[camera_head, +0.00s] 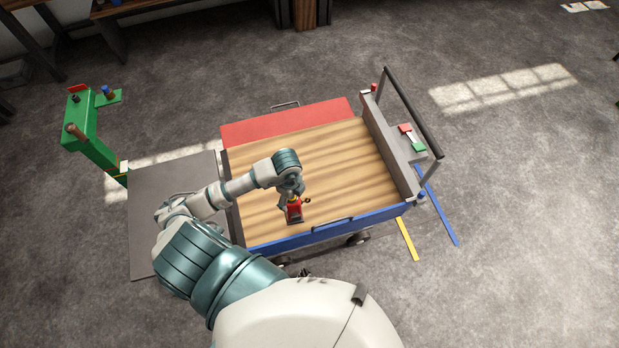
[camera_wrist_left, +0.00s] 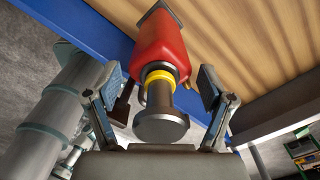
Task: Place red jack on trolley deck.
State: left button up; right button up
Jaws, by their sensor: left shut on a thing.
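The red jack (camera_head: 294,212) has a red body, a yellow collar and a dark round cap. It also shows in the left wrist view (camera_wrist_left: 160,50), cap toward the camera. My left gripper (camera_head: 292,195) is shut on the jack near its collar; the fingers (camera_wrist_left: 160,95) flank it in the wrist view. The jack is over the wooden trolley deck (camera_head: 340,150), close to the blue front edge. I cannot tell whether its base touches the deck. The deck is otherwise bare where it shows; my arm hides part of its left side. My right gripper is not in view.
The trolley has a red flap (camera_head: 285,122) behind, a blue rail (camera_head: 335,229) in front and a dark push handle (camera_head: 412,112) at right. A grey plate (camera_head: 165,205) adjoins its left side. A green stand (camera_head: 85,125) is at far left.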

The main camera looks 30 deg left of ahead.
pick_arm(q)
jog(key=shift+a+n, duration=0.15)
jog(key=shift+n, duration=0.15)
jog(key=shift+w, duration=0.3)
jog(key=w+a+f, duration=0.1)
jog(key=w+f, duration=0.1)
jog(key=w, duration=0.5)
jog(key=w+a+f, duration=0.2)
jog(key=w+f, duration=0.1)
jog(key=w, duration=0.5)
jog(key=o, duration=1.7)
jog(key=shift+s, duration=0.1)
notch_tip(320, 180, up, 12)
jog(key=shift+f, duration=0.1)
